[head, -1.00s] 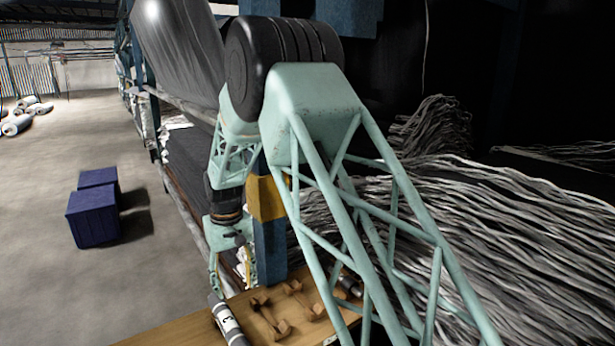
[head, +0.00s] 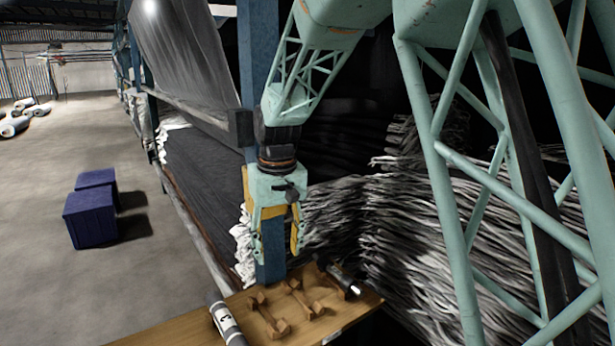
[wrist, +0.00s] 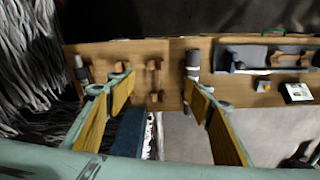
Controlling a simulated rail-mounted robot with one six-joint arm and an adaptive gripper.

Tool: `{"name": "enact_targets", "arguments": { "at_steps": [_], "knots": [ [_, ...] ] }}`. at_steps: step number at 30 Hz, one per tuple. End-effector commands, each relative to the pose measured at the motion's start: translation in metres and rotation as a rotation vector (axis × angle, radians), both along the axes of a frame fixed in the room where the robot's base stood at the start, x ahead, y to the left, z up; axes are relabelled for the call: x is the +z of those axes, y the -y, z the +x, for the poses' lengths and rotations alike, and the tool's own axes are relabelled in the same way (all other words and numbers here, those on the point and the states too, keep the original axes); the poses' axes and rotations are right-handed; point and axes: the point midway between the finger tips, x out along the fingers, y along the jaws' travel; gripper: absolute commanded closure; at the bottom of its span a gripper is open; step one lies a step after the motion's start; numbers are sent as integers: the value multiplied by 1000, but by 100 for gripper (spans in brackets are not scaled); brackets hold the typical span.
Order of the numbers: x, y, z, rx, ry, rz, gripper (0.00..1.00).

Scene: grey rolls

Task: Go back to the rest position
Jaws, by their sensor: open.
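My gripper (head: 276,235) hangs pointing down above the far edge of the wooden table, in front of a blue post. It is open with nothing between its fingers. In the wrist view my gripper (wrist: 158,95) shows two yellow-padded fingers spread wide. A grey roll with a numbered white label (head: 226,322) lies at the table's left part, and a second dark grey roll (head: 340,279) lies at its right end. Wooden cradles (head: 270,316) stand between them, empty. In the wrist view one roll (wrist: 192,62) shows near the right finger and another (wrist: 81,68) near the left finger.
The wooden table (head: 170,326) also carries a tray with tools (wrist: 265,58) and a white box (wrist: 296,92). A blue post (head: 268,262) stands close behind my gripper. Shelves of grey strands (head: 430,230) fill the right. Blue crates (head: 91,215) stand on open floor at left.

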Motion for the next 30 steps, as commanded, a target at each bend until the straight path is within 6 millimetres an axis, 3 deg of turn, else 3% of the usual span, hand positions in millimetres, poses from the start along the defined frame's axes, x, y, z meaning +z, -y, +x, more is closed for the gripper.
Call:
{"name": "enact_targets", "arguments": {
  "at_steps": [13, 30],
  "knots": [
    [55, 65, -49, -64, 36, 15, 53],
    [102, 139, -128, -144, 80, 28, 53]
  ]
}}
